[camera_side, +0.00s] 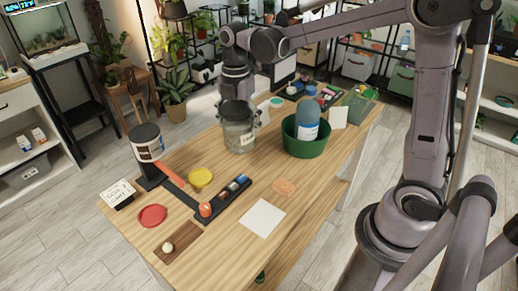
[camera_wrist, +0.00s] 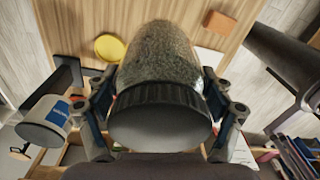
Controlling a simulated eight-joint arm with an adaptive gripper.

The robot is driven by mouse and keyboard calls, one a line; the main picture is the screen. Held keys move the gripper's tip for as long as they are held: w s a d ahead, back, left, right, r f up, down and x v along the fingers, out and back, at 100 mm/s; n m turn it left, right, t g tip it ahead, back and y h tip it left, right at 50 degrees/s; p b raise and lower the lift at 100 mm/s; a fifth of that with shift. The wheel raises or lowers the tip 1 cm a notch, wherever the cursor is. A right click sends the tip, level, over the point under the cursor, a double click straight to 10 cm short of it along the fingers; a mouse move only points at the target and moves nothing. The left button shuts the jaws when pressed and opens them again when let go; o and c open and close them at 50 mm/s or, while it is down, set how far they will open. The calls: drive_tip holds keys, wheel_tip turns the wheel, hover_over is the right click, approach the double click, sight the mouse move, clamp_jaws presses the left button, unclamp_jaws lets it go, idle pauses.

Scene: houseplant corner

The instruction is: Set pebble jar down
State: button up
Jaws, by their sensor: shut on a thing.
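The pebble jar (camera_side: 239,134) is a clear jar of grey pebbles with a dark lid, upright near the far left edge of the wooden table. My gripper (camera_side: 240,108) comes down from above and is shut around the jar's top. In the wrist view, the jar (camera_wrist: 174,55) fills the middle, lid toward the camera, with the fingers (camera_wrist: 163,100) on both sides of it. I cannot tell whether the jar's base touches the table (camera_side: 225,240) or hangs just above it.
A green pot (camera_side: 305,148) with a blue bottle (camera_side: 307,118) stands right of the jar. A yellow disc (camera_side: 201,177), a black tray (camera_side: 222,200) and a white canister (camera_side: 147,142) are nearer. Bare wood surrounds the jar's near side.

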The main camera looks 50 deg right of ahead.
drive_tip(key=w+d+f, duration=0.1)
drive_tip(key=w+d, duration=0.4)
drive_tip(key=w, duration=0.3)
drive_tip(key=w+d+f, duration=0.2)
drive_tip(key=w+d, duration=0.3)
drive_tip(key=w, duration=0.2)
drive_tip(key=shift+m+y, duration=0.3)
drive_tip(key=shift+y, duration=0.1)
drive_tip(key=shift+w+a+f, duration=1)
drive_tip(key=shift+a+f, duration=0.65)
drive_tip(key=shift+f, duration=0.1)
drive_tip(key=shift+w+a+f, duration=1.05)
drive_tip(key=shift+a+f, duration=0.55)
drive_tip(key=shift+f, duration=0.1)
drive_tip(key=shift+w+a+f, duration=1)
drive_tip(key=shift+a+f, duration=0.65)
drive_tip(key=shift+f, duration=0.1)
drive_tip(key=shift+f, duration=0.2)
drive_tip(key=o, duration=1.7)
drive_tip(key=shift+o, duration=0.2)
drive_tip(key=shift+r, duration=0.15)
